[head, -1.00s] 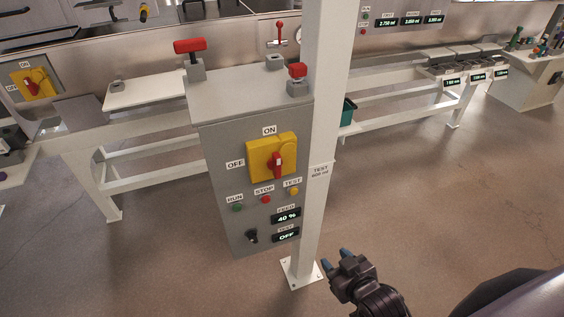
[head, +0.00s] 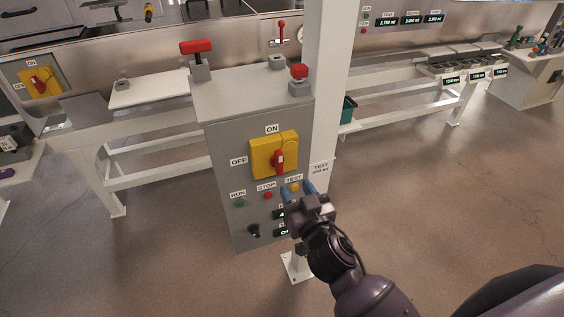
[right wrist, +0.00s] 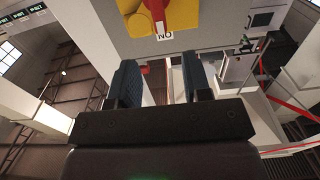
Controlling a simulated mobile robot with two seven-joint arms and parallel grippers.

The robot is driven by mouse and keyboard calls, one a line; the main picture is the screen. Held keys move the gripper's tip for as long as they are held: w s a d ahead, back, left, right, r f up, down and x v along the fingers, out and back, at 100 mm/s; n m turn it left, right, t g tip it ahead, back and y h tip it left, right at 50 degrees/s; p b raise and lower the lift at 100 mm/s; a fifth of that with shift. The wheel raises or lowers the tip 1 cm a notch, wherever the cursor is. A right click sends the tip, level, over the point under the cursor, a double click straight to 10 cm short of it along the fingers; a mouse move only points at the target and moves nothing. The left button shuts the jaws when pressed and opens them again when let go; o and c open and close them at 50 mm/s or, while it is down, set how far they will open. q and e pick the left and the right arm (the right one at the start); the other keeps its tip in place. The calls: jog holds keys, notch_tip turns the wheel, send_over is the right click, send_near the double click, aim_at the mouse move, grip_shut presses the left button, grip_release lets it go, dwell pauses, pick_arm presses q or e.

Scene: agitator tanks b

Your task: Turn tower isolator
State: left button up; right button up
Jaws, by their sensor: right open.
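The tower isolator is a yellow plate (head: 260,152) with a red handle (head: 278,161) on the grey cabinet's front. The handle stands upright, between the ON label above and the OFF label to the left. My right gripper (head: 297,189) is open and empty, just below the isolator, its blue fingertips near the TEST button and apart from the handle. In the right wrist view the yellow plate (right wrist: 205,18) and red handle (right wrist: 158,12) show at the top, beyond the open fingers (right wrist: 160,75). My left gripper is not in view.
A white post (head: 328,100) stands close at the cabinet's right side. The grey cabinet (head: 222,165) carries buttons and displays, partly hidden by my gripper, and red-handled levers on top. Another yellow isolator (head: 28,88) is at far left. The floor at right is clear.

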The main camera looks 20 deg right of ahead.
aim_at(281, 161)
jog(key=w, duration=0.9)
jog(key=shift+w+a, duration=0.1)
jog(key=shift+w, duration=0.3)
grip_shut()
